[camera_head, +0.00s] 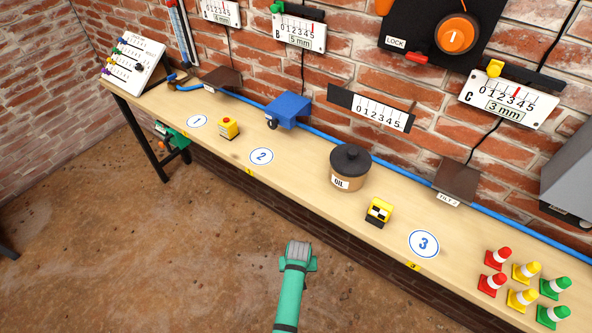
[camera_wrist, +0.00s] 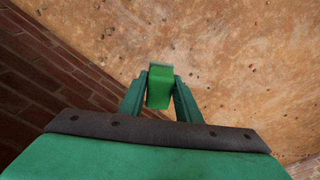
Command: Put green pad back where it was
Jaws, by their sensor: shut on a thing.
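The green pad (camera_wrist: 159,86) is a small bright green block in the wrist view. My gripper (camera_wrist: 160,92) is shut on it, with one dark green finger on each side. Behind it are brown floor and brick wall, and nothing touches the pad's free end. In the head view my green arm (camera_head: 293,285) reaches up from the bottom over the floor, in front of the bench. The pad and fingertips cannot be made out there.
A long wooden bench (camera_head: 300,173) runs along the brick wall. Gauges (camera_head: 300,31) hang above.

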